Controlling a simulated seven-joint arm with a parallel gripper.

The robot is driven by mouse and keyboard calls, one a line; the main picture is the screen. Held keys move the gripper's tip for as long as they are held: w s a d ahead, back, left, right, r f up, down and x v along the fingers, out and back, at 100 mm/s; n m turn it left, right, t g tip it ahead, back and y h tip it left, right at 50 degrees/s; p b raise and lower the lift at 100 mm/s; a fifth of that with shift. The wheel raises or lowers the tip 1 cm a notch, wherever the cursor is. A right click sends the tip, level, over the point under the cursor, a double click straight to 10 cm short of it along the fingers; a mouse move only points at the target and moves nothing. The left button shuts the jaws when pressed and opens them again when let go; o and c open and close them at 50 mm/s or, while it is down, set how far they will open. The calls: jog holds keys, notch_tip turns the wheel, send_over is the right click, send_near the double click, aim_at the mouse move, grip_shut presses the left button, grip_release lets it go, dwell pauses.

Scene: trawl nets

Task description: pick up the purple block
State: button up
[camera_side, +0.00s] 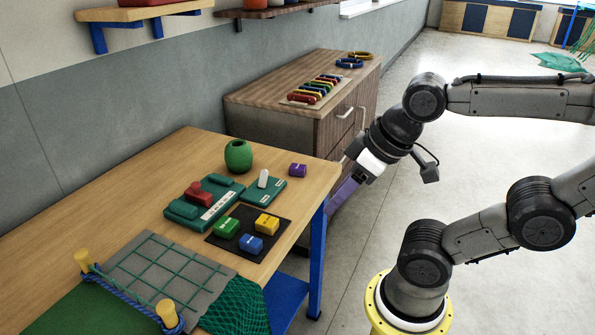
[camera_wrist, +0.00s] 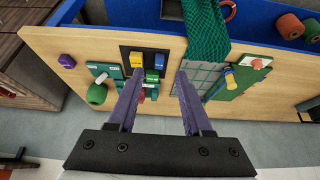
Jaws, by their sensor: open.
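The purple block (camera_side: 298,170) sits alone on the wooden table near its far right corner, to the right of the green round pot (camera_side: 238,156). In the wrist view the purple block (camera_wrist: 67,61) is at the upper left, near the table edge. My gripper (camera_side: 338,199) hangs beyond the table's right edge in the side view, apart from the block. In the wrist view my gripper's two purple fingers (camera_wrist: 157,75) are spread apart with nothing held between them; the block lies well to their left.
A dark mat (camera_side: 217,239) holds green, yellow and blue blocks. A teal tray (camera_side: 182,209) with a red piece and a teal plate with a white peg (camera_side: 263,178) lie near the pot. A grey grid board (camera_side: 160,268) and green net (camera_side: 238,308) are in front. A wooden cabinet (camera_side: 262,103) stands behind.

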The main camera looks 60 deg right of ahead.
jog(key=shift+o, duration=0.2)
jog(key=o, duration=0.7)
